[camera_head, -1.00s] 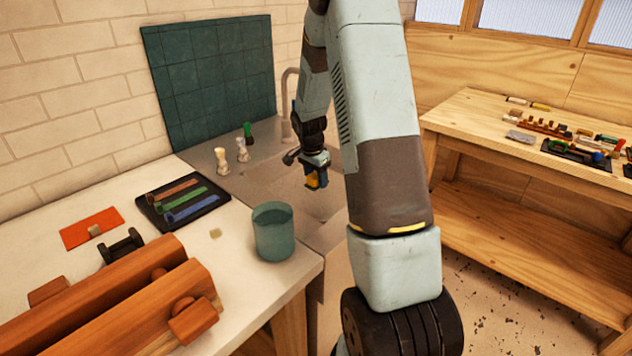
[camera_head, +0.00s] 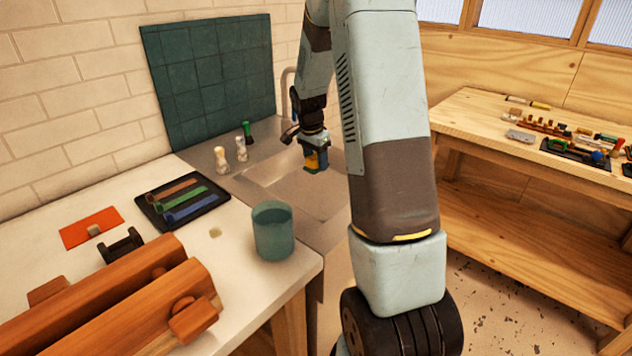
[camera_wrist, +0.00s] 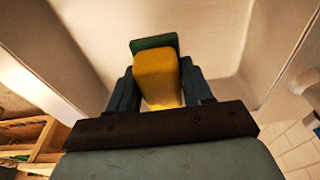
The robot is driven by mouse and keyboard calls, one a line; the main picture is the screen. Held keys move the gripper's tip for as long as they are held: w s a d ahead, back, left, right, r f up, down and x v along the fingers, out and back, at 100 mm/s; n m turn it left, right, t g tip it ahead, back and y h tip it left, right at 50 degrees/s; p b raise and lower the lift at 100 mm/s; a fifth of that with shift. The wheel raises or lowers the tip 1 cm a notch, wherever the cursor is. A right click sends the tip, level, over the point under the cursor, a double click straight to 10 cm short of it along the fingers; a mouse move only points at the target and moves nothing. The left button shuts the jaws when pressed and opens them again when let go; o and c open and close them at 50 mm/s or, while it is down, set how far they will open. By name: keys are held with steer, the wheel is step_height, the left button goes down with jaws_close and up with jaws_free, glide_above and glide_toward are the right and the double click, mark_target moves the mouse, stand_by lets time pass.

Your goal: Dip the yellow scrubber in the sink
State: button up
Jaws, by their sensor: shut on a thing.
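My gripper (camera_head: 315,160) is shut on the yellow scrubber (camera_head: 311,160). The scrubber also shows in the wrist view (camera_wrist: 158,78), a yellow block with a dark green end, held between the two fingers. My gripper points down over the sink (camera_head: 290,192), a pale basin let into the counter beyond the teal pot. In the wrist view the basin's pale floor and walls lie around the scrubber. I cannot tell whether the scrubber is below the rim or touching the basin.
A teal pot (camera_head: 273,232) stands at the counter's front edge. Small pale figures (camera_head: 222,159) and a green-topped one (camera_head: 247,131) stand beside the sink. A faucet (camera_head: 288,95) rises behind. A black tray (camera_head: 183,203) and wooden beams (camera_head: 100,310) lie left.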

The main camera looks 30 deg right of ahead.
mark_target(316, 155)
steer(key=shift+r, duration=1.6)
stand_by(1.1)
steer(key=shift+r, duration=2)
